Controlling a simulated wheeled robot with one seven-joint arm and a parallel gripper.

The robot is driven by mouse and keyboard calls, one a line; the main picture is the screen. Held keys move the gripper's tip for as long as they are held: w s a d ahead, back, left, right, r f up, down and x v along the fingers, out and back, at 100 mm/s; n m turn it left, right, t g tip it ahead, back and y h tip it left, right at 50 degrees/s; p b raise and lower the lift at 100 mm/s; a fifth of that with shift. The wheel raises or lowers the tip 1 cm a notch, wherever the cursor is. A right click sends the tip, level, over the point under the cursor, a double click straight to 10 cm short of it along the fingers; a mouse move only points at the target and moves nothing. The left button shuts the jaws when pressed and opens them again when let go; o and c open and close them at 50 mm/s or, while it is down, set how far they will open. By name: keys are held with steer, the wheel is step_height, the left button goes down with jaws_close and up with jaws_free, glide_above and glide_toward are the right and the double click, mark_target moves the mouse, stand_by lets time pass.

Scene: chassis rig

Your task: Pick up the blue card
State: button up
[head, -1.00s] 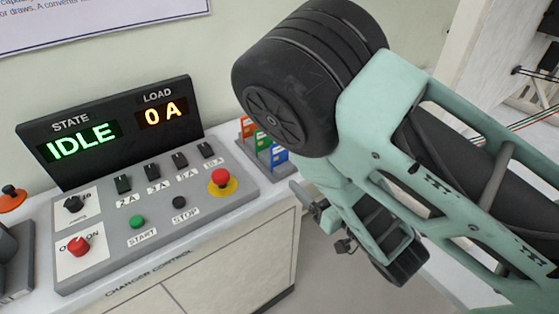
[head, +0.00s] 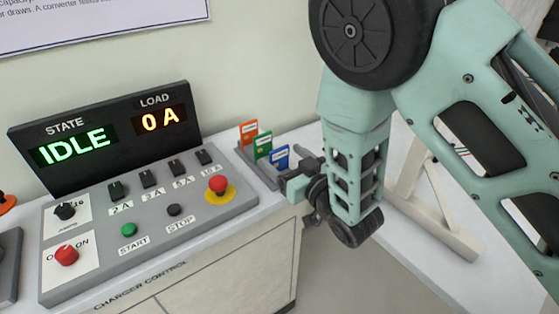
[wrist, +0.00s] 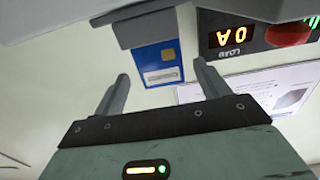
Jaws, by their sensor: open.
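The blue card (head: 280,157) stands upright in a grey rack (head: 258,168) at the right end of the cabinet top, in front of a green card (head: 263,145) and an orange card (head: 249,133). In the wrist view the blue card (wrist: 158,64) shows a gold chip and a white label, ahead of and between my two fingers. My gripper (wrist: 160,82) is open and empty, with the card apparently just beyond the fingertips. In the head view my gripper (head: 290,182) is close to the right of the blue card.
A grey control panel (head: 150,215) with switches and buttons lies left of the rack, its red stop button (head: 218,184) nearest the cards. A display (head: 105,138) reads IDLE and 0 A. A wall stands behind.

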mark_target(281, 154)
steer(key=p+x, duration=0.1)
steer(key=x, duration=0.3)
steer(key=shift+a+r, duration=0.15)
steer(key=c, duration=1)
steer(key=shift+c, duration=0.2)
steer(key=shift+r, duration=0.1)
